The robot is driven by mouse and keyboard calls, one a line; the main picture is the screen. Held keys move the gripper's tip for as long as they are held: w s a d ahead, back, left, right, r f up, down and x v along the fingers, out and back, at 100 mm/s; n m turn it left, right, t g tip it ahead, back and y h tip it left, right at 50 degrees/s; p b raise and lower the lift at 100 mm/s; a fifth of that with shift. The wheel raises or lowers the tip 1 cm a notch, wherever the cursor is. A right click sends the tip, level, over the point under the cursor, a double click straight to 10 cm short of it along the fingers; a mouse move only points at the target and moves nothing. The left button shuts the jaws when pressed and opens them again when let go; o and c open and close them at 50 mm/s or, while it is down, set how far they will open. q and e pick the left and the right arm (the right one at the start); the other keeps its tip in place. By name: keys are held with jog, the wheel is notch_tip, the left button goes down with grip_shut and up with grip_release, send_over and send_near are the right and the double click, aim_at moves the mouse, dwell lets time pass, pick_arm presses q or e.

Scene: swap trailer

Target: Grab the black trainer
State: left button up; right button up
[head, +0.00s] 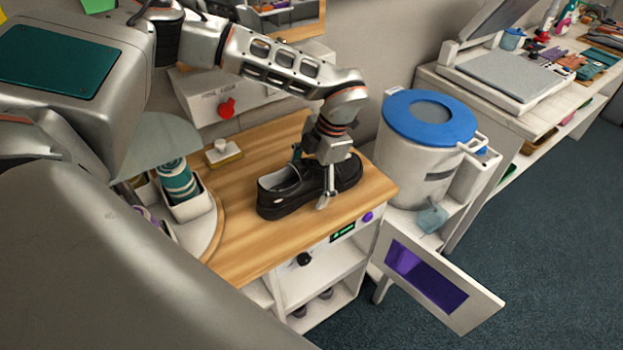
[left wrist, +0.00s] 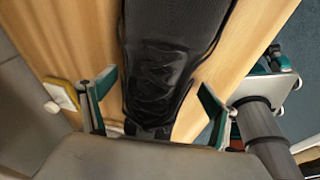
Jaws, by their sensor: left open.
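The black trainer (head: 288,194) lies on the wooden counter top (head: 243,230) in the head view, its opening towards the left. My left gripper (head: 325,183) is over its right part, pointing down, with one finger showing on the near side of the shoe. In the left wrist view the laced upper of the trainer (left wrist: 165,65) lies between the two spread fingers of the left gripper (left wrist: 155,100). The fingers are open, with a gap beside the shoe on each side. My right gripper is not in view.
A sponge-like block with a white knob (head: 222,154) lies behind the trainer. A round tray (head: 207,225) with a green-labelled can (head: 177,180) stands at left. A white bucket with a blue lid (head: 429,118) stands at right. A cabinet door (head: 438,285) hangs open below.

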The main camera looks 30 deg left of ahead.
pick_arm(q)
jog(key=c, duration=1.5)
